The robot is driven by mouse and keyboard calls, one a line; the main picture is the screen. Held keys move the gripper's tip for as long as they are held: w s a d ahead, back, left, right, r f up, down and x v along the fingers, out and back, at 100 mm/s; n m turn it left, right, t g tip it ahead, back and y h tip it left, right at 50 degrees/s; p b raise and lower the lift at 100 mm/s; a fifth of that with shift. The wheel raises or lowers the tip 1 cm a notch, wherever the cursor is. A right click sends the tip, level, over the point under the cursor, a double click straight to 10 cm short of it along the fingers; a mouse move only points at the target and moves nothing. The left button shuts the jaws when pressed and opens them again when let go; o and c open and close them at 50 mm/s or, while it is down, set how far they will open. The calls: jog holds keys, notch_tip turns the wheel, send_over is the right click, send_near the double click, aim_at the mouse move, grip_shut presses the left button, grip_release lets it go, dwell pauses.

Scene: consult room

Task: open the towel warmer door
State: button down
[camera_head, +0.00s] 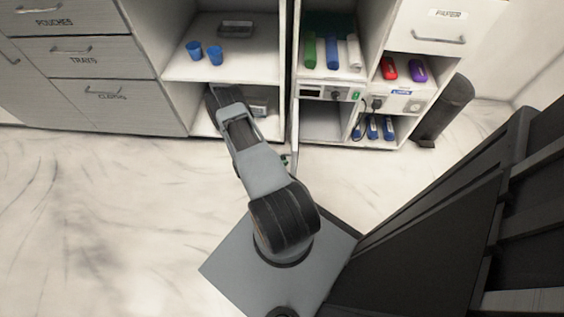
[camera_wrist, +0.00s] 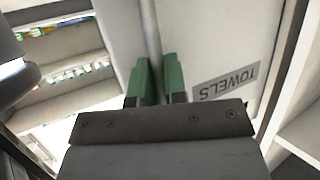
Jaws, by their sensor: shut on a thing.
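The towel panel, labelled TOWELS (camera_wrist: 228,80), shows upside down in the wrist view, to the right of my fingers. My gripper (camera_wrist: 159,80) has green fingers close together at a narrow pale upright part beside that panel; the exact part between the tips is hard to see. In the head view, a pale door-like panel (camera_head: 294,118) stands nearly edge-on at the left of the middle shelf bay. A bit of green of my gripper (camera_head: 286,161) shows near its lower end; my arm hides most of the rest.
The middle bay holds rolled green, blue and white items (camera_head: 331,50) above a control strip (camera_head: 328,93). Two blue cups (camera_head: 205,53) stand on the left shelf. Labelled drawers (camera_head: 75,55) are at far left. A dark bin (camera_head: 445,110) stands at right. The pale floor (camera_head: 100,220) is clear at left.

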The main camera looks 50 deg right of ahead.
jog(key=shift+w+d, duration=0.2)
jog(key=shift+w, duration=0.1)
jog(key=c, duration=1.4)
grip_release()
jog(key=shift+o, duration=1.1)
jog(key=shift+s+a, duration=0.1)
jog(key=p+v, duration=0.3)
jog(key=v, duration=1.1)
jog(key=shift+r, duration=0.1)
